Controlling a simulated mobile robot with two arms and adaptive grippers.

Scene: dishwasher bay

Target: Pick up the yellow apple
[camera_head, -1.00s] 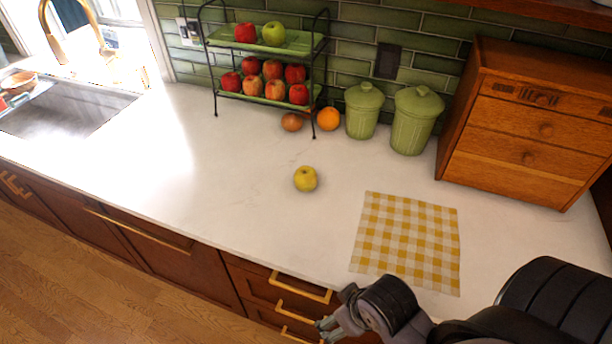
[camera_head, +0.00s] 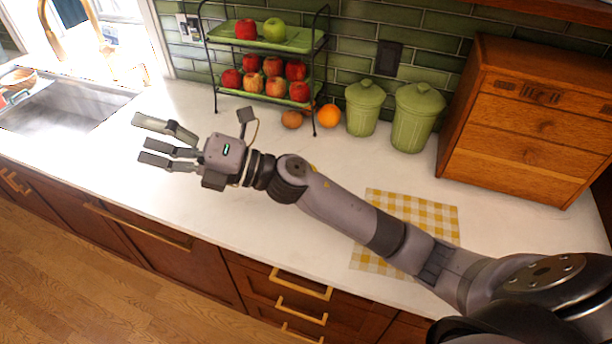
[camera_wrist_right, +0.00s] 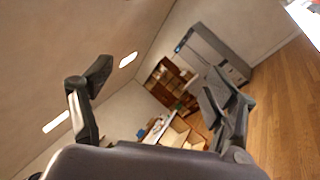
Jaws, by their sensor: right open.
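The yellow apple is almost wholly hidden behind my right forearm in the head view; only small yellow specks show near the forearm's upper edge. My right gripper (camera_head: 143,140) is open and empty, above the left part of the white counter (camera_head: 235,288). It points left, well to the left of where the apple lay. In the right wrist view its fingers (camera_wrist_right: 150,90) are spread, with only the far room between them and no apple. My left gripper is not in view.
A two-tier rack (camera_head: 213,92) of red and green apples stands at the back, with an onion (camera_head: 291,119) and an orange (camera_head: 328,116) beside it. Two green canisters (camera_head: 415,118) and a wooden drawer box (camera_head: 520,125) stand right. A checkered cloth (camera_head: 440,215) lies partly under my arm.

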